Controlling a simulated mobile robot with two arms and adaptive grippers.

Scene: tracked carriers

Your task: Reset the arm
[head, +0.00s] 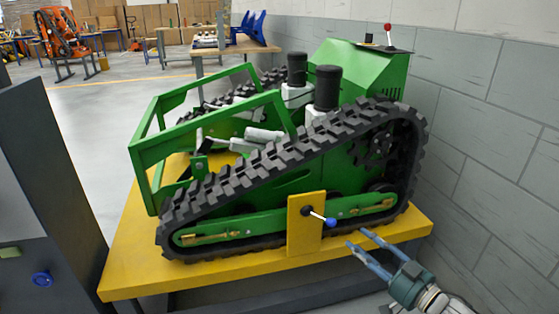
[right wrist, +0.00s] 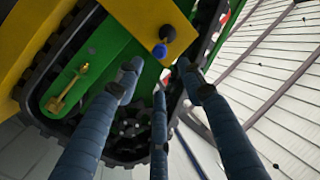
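A green tracked carrier (head: 290,180) with black rubber tracks stands on a yellow platform (head: 130,265). A yellow upright plate (head: 305,235) on its near side bears a short lever with a blue ball knob (head: 331,223). My right gripper (head: 356,238) is just right of and below the knob, its fingers spread and empty. In the right wrist view the blue knob (right wrist: 160,51) shows beyond the open fingertips (right wrist: 157,78), apart from them. My left gripper is out of view.
A grey block wall (head: 480,120) runs close along the right side. A dark cabinet (head: 40,190) with a blue knob stands at the left. A red-knobbed lever (head: 388,35) rises from the carrier's rear top. Floor is clear behind left, before workbenches.

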